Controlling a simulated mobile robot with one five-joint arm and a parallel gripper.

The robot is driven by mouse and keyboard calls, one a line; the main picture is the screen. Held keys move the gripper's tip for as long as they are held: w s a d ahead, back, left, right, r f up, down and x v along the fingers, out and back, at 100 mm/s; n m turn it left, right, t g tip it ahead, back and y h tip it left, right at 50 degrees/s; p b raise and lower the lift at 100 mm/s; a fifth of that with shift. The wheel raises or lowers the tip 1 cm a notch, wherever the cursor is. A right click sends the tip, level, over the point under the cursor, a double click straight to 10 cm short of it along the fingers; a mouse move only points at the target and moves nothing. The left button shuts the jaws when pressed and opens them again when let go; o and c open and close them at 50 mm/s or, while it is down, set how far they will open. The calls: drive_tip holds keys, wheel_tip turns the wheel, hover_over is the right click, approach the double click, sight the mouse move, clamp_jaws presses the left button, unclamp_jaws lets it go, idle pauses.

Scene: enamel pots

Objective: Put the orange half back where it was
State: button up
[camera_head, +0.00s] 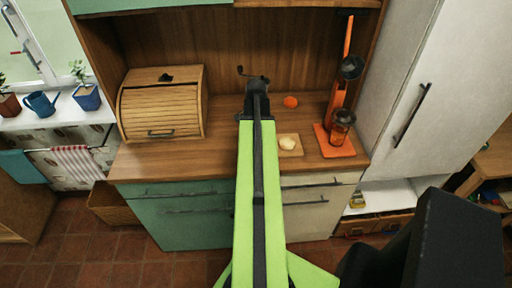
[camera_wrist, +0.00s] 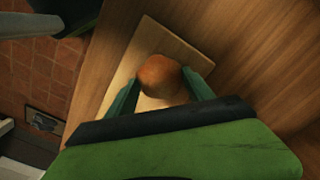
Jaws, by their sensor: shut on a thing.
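In the wrist view my gripper (camera_wrist: 162,88) has its two green fingers on either side of a rounded orange-brown thing, the orange half (camera_wrist: 160,72) by its look. It is seen against a light wooden board (camera_wrist: 122,75); I cannot tell how high above the board it is. In the head view my arm hides the fingers and what they hold. A pale cream round piece (camera_head: 288,143) lies on the small board (camera_head: 297,153) right of my arm. An orange rounded piece (camera_head: 290,101) lies farther back on the counter.
An orange press stand (camera_head: 338,147) with a dark jar-like part stands right of the board. A wooden bread box (camera_head: 160,108) stands at the left. A wooden panel closes the back. Bare counter (camera_head: 222,108) shows between the bread box and my arm.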

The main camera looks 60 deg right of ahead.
drive_tip(key=shift+f, duration=0.25)
drive_tip(key=o, duration=1.5)
drive_tip(key=shift+r, duration=0.1)
drive_tip(key=shift+o, duration=0.2)
wheel_tip(320, 180, up, 12)
drive_tip(key=p, duration=1.2)
drive_tip(key=shift+r+p, duration=0.2)
drive_tip(key=shift+p, duration=0.1)
